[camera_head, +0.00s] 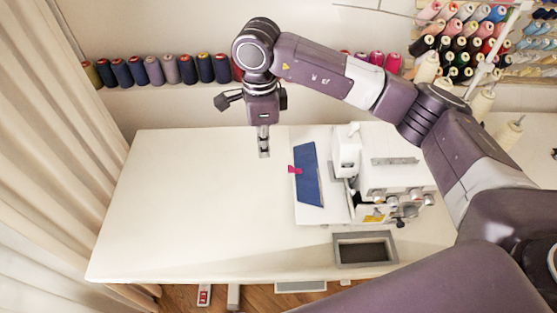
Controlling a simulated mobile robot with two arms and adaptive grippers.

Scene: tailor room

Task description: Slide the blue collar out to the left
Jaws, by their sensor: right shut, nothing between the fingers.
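The blue collar (309,176) is a flat blue strip lying lengthwise on the white bed of the sewing machine (385,170), at its left side. A small pink tab (294,169) sticks out at the collar's left edge. My right gripper (264,154) is shut and empty, pointing down over the table to the left of the collar and apart from it. Its arm reaches in from the right, over the machine. My left gripper is not in view.
The white table (180,205) is bare to the left of the machine. A grey-framed dark tray (363,250) sits at the table's front edge. Thread spools (155,70) line the back wall ledge, with more on a rack (465,40) at right. A curtain (50,130) hangs at left.

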